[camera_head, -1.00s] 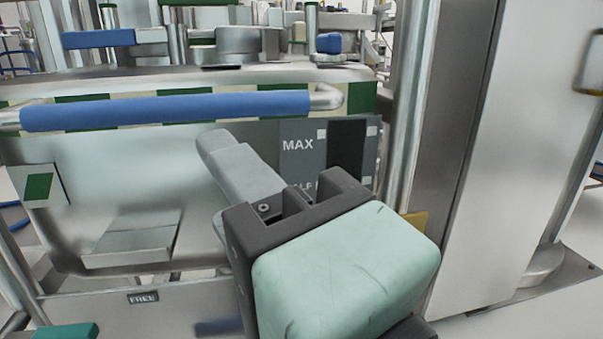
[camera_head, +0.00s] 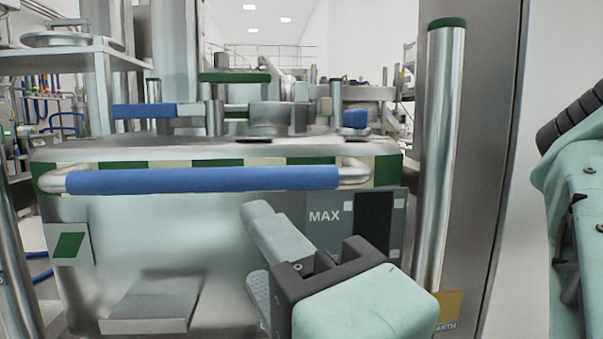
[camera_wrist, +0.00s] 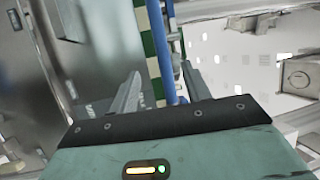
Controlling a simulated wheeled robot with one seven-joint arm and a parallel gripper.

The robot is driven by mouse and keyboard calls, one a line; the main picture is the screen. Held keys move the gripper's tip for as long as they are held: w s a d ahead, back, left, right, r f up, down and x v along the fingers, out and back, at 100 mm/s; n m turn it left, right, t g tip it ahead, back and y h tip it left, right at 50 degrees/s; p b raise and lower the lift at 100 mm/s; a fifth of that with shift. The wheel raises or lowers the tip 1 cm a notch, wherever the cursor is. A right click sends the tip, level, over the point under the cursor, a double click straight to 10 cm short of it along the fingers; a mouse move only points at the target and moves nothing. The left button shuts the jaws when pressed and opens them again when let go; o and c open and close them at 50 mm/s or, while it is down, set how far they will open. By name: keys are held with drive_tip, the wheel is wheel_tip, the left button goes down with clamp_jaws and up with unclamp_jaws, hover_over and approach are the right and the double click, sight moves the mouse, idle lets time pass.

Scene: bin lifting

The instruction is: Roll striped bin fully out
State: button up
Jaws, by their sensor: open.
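The striped bin (camera_head: 215,240) is a steel tub with a green and cream striped band under its rim, filling the left and middle of the head view. A blue bar handle (camera_head: 200,180) runs across its front. My gripper (camera_head: 257,247) is open and empty, in front of the bin's right half and below the handle, beside the grey MAX label (camera_head: 324,217). In the wrist view, the blue bar (camera_wrist: 167,45) and the striped band (camera_wrist: 158,50) appear between my two spread fingers (camera_wrist: 160,83). The bar's depth relative to the fingertips is unclear. My gripper hides part of the bin's lower right.
A steel post with a green cap (camera_head: 438,150) and a tall steel panel (camera_head: 485,160) stand right of the bin. Another post (camera_head: 12,270) stands at the left. A yellow EARTH tag (camera_head: 447,308) is low on the right.

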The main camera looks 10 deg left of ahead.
drive_tip(key=p, duration=1.5)
approach(212, 175)
drive_tip(key=w, duration=0.1)
drive_tip(key=x, duration=0.1)
drive_tip(key=p+x, duration=0.2)
drive_tip(key=shift+f, duration=0.3)
drive_tip(key=p+x, duration=0.2)
drive_tip(key=x, duration=0.7)
drive_tip(key=shift+f+p, duration=0.1)
drive_tip(key=shift+p, duration=0.3)
drive_tip(key=shift+c, duration=0.3)
clamp_jaws()
